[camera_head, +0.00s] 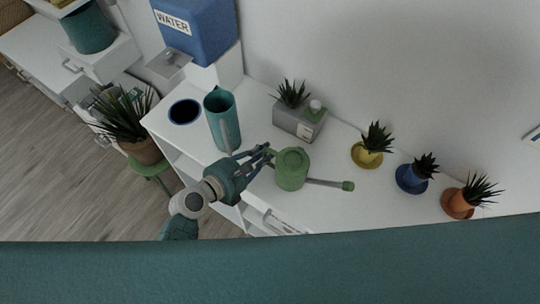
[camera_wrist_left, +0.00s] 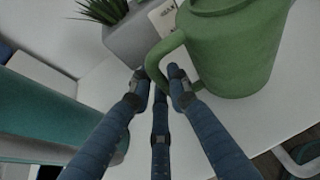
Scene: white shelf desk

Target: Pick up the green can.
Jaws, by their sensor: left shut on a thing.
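The green can (camera_head: 291,169), a watering can, stands on the white desk, its long spout pointing right. Its body also fills the upper right of the left wrist view (camera_wrist_left: 235,50), where the spout is out of sight. My left gripper (camera_head: 266,152) reaches it from the left, on its handle side. In the left wrist view the blue fingers (camera_wrist_left: 160,86) are closed around the lower part of the green handle (camera_wrist_left: 162,52), beside the body. The can looks upright. I do not see my right gripper.
A teal pitcher (camera_head: 222,122) stands just left of my gripper, near a dark blue round dish (camera_head: 184,112). A grey planter (camera_head: 298,122) is close behind the can. Small yellow (camera_head: 367,159), blue (camera_head: 411,180) and orange (camera_head: 458,204) pots stand to the right. A blue water tank (camera_head: 200,35) is behind.

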